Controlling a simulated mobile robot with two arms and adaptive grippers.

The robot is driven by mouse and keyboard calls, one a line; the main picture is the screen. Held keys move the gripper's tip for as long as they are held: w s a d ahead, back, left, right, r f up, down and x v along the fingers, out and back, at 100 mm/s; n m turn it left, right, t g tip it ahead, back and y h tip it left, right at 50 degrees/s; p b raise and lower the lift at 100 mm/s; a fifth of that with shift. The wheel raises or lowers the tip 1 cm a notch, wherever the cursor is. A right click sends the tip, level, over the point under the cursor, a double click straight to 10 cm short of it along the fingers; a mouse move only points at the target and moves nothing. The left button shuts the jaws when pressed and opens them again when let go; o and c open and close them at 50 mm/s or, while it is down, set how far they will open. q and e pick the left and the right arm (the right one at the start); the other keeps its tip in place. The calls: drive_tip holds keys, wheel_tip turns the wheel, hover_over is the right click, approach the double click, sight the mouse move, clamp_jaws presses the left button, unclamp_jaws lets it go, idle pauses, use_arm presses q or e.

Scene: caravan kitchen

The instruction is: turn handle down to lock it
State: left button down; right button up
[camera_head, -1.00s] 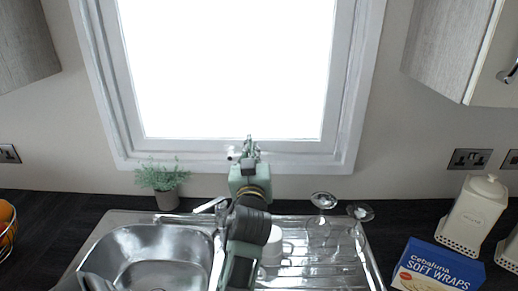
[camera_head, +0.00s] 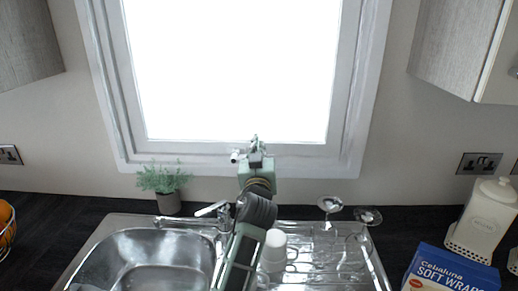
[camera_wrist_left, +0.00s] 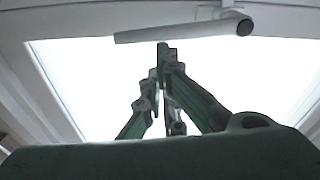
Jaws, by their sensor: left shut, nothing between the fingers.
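The window handle (camera_wrist_left: 190,30) is a pale grey bar across the top of the left wrist view, nearly level there, with a round end at the right. In the head view only a small pale end of the handle (camera_head: 235,156) shows, just left of my left gripper (camera_head: 255,141); the rest is hidden behind the gripper. My left gripper is shut and empty at the bottom of the window frame (camera_head: 125,160). In the left wrist view its fingertips (camera_wrist_left: 162,47) point at the middle of the handle, very close below it; I cannot tell whether they touch.
Below my arm are a steel sink (camera_head: 140,245) with a tap (camera_head: 210,209) and a drainer holding a white cup (camera_head: 274,245) and upturned glasses (camera_head: 330,204). A potted plant (camera_head: 166,190) stands left. A blue box (camera_head: 455,268) and white canister (camera_head: 485,220) stand right.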

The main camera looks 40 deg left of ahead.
use_arm(q)
drive_tip(key=shift+w+d+f+m+b, duration=0.1)
drive_tip(key=shift+d+f+m+b, duration=0.15)
drive_tip(key=shift+f+m, duration=0.3)
drive_tip(key=shift+d+f+m+b, duration=0.15)
drive_tip(key=shift+f+m+b, duration=0.2)
drive_tip(key=shift+f+m, duration=0.15)
